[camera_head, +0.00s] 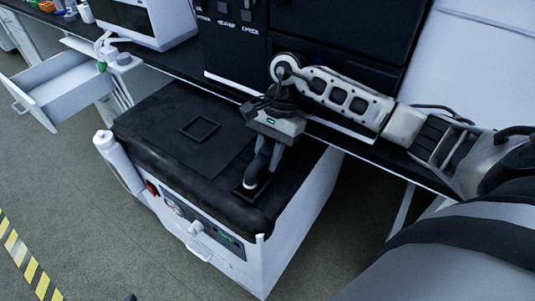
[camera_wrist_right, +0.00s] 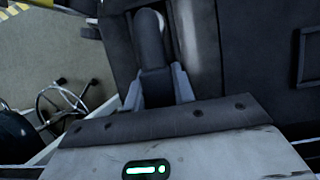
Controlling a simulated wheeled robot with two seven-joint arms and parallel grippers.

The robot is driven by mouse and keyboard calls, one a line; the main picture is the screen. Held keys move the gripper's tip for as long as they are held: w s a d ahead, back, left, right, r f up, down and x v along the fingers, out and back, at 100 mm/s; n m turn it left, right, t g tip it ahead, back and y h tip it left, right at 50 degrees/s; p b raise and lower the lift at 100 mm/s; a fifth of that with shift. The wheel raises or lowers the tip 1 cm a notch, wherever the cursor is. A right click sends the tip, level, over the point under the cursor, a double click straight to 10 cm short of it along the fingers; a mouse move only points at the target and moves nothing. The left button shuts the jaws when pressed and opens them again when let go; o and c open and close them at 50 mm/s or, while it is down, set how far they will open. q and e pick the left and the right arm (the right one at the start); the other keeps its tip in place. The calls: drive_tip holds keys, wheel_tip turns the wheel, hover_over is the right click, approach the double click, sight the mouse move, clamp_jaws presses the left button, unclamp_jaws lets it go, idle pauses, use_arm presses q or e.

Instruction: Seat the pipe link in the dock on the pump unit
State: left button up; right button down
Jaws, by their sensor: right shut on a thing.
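The pump unit (camera_head: 277,268) is a white box with a black top, below the bench. My right gripper (camera_head: 268,140) is over the right part of that top, pointing down and shut on the pipe link (camera_head: 262,163). The link is a grey bent pipe. In the wrist view the pipe link (camera_wrist_right: 150,38) sits between the two fingers of the right gripper (camera_wrist_right: 160,88). Its lower end appears at a dark square plate (camera_head: 238,192) on the top; I cannot tell whether it touches. An empty square frame (camera_head: 200,128) lies further left. My left gripper is not in view.
A dark machine (camera_head: 237,60) stands on the bench right behind my right gripper. An open white drawer (camera_head: 60,90) and a white jointed stand (camera_head: 112,58) are at the left. A white cylinder (camera_head: 118,162) is on the unit's left side. The unit's top is otherwise clear.

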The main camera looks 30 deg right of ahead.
sight(267, 147)
drive_tip(key=c, duration=1.1)
unclamp_jaws()
wheel_tip(267, 147, up, 3)
drive_tip(key=shift+w+r, duration=0.1)
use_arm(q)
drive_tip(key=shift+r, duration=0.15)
use_arm(e)
drive_tip(key=s+a+r, duration=0.2)
drive_tip(key=s+r, duration=0.1)
drive_tip(key=s, duration=0.1)
drive_tip(key=s+a+r, duration=0.2)
drive_tip(key=s+r, duration=0.1)
drive_tip(key=s, duration=0.1)
drive_tip(key=s+a+r, duration=0.3)
drive_tip(key=s+r, duration=0.1)
drive_tip(key=shift+s+a, duration=0.1)
